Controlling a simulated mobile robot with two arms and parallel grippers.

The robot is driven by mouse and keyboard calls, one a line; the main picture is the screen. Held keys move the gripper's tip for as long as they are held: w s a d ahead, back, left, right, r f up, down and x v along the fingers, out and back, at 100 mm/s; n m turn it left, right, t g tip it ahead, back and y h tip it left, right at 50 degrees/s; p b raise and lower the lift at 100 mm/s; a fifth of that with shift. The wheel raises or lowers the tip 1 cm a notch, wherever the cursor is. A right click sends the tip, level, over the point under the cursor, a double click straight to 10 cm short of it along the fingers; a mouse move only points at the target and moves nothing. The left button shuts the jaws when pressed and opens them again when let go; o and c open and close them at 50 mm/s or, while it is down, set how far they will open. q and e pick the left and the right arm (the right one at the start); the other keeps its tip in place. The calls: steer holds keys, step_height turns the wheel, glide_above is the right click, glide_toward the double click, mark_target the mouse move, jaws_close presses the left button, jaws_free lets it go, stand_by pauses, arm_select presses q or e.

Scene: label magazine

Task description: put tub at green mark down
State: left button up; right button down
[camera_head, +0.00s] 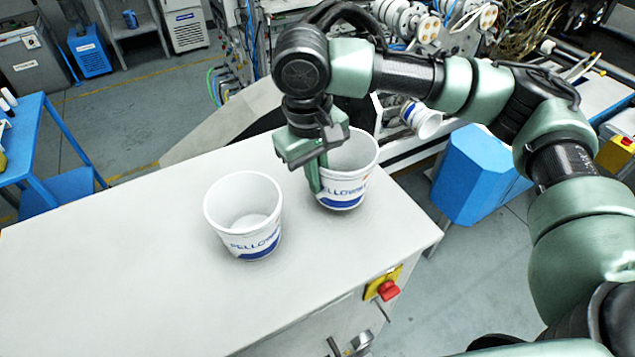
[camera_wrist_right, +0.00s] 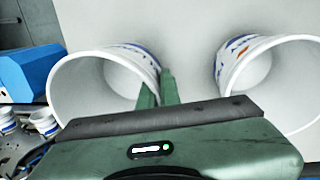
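Two white tubs with blue lettering are at the white worktop. One tub (camera_head: 347,192) is near the worktop's right end, with my right gripper (camera_head: 318,165) at its left wall. In the right wrist view the fingers (camera_wrist_right: 158,88) are close together with this tub's wall (camera_wrist_right: 130,62) between them, one finger inside and one outside. The tub looks upright, at or very near the surface; I cannot tell whether its base touches. The other tub (camera_head: 243,217) stands upright and empty to the left, apart from the gripper; it also shows in the wrist view (camera_wrist_right: 240,62). No green mark is visible. My left gripper is out of view.
The worktop (camera_head: 110,260) is clear on the left and in front. A red button on a yellow plate (camera_head: 386,288) is on its front side. A blue bin (camera_head: 475,178) stands beyond the right end. Another white tub (camera_head: 424,118) lies tilted in the machinery behind.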

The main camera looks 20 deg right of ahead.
step_height(320, 180, down, 3)
steer(key=shift+r, duration=0.2)
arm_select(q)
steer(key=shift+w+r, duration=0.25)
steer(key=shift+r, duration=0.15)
arm_select(e)
steer(key=c, duration=1.6)
jaws_free()
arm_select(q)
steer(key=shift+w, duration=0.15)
